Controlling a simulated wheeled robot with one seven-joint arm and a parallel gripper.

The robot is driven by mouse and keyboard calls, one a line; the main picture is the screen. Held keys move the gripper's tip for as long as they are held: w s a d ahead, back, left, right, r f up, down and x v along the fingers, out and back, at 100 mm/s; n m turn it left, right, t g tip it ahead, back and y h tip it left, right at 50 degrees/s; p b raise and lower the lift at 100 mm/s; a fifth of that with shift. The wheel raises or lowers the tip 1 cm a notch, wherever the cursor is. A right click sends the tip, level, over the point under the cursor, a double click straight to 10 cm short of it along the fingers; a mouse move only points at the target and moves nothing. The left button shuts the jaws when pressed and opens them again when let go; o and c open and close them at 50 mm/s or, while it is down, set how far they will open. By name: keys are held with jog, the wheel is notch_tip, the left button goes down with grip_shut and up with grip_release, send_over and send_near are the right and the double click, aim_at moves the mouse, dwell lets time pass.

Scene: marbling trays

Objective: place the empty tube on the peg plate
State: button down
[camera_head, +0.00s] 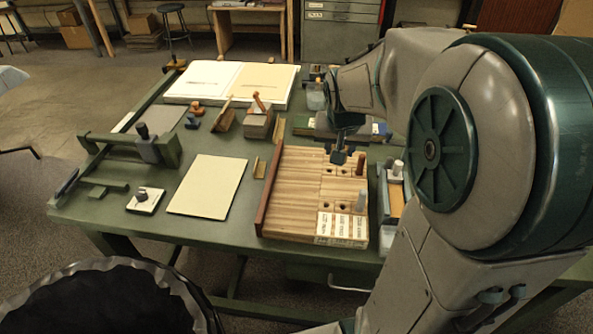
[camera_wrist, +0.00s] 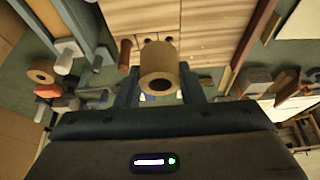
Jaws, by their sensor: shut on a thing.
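The empty tube (camera_wrist: 159,62) is a tan, cardboard-like cylinder, seen nearly end-on with its dark hollow showing. My gripper (camera_wrist: 158,88) is shut on it, one dark finger on each side. In the head view my gripper (camera_head: 339,156) is over the back of a slatted wooden board (camera_head: 300,190); the tube cannot be made out there.
A cream sheet (camera_head: 208,185) lies left of the board. A green press-like frame (camera_head: 130,148) stands at the left. Bare green table shows between these.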

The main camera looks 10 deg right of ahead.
jog(key=w+a+f, duration=0.1)
jog(key=a+f, duration=0.1)
jog(key=w+a+f, duration=0.1)
jog(key=a, duration=0.2)
jog(key=w+a+f+b, duration=0.1)
jog(key=w+a+f, duration=0.1)
jog(key=a, duration=0.1)
jog(key=shift+a+f, duration=0.2)
jog(key=shift+f, duration=0.1)
jog(key=shift+f+b, duration=0.3)
jog(key=shift+f, duration=1.65)
jog(key=shift+f, duration=0.1)
jog(key=shift+f, duration=0.15)
jog(key=c, duration=0.9)
grip_release()
jog(key=shift+c, duration=0.2)
